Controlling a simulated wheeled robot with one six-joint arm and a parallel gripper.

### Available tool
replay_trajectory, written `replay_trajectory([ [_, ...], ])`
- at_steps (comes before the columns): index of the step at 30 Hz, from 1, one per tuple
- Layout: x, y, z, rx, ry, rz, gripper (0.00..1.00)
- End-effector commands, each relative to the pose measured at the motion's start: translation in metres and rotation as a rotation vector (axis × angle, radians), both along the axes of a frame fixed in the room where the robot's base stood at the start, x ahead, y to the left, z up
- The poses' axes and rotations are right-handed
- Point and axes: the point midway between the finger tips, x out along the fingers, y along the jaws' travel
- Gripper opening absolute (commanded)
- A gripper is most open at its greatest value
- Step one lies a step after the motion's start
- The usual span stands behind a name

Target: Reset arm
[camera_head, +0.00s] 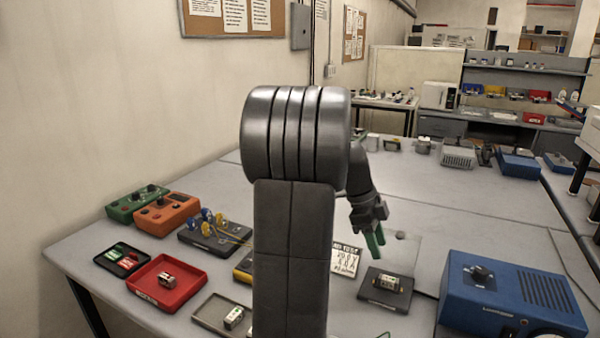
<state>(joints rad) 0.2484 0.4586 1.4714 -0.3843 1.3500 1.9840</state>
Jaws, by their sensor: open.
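My arm stands in the middle of the camera_head view, a dark column with a ribbed silver joint on top. My gripper (375,243) hangs at the right of it, green fingertips pointing down, above the table and just behind a dark fixture. It is open, and nothing shows between its fingers. The dark fixture (398,299) holds a small metal cylinder-like piece (390,283). My arm hides the middle of the table and part of a printed white card (345,260).
A blue box (468,312) stands at the front right. A red tray (143,285) with a small block, a grey tray (208,319), a black tray (108,259) and green (125,207) and orange (165,215) boxes lie left.

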Motion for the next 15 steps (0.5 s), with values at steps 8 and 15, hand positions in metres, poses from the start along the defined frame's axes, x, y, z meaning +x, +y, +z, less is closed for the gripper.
replay_trajectory([
  [8, -0.012, -0.019, -0.053, 0.001, 0.005, -0.001, 0.40],
  [15, -0.020, -0.031, -0.090, 0.001, 0.002, -0.001, 0.40],
])
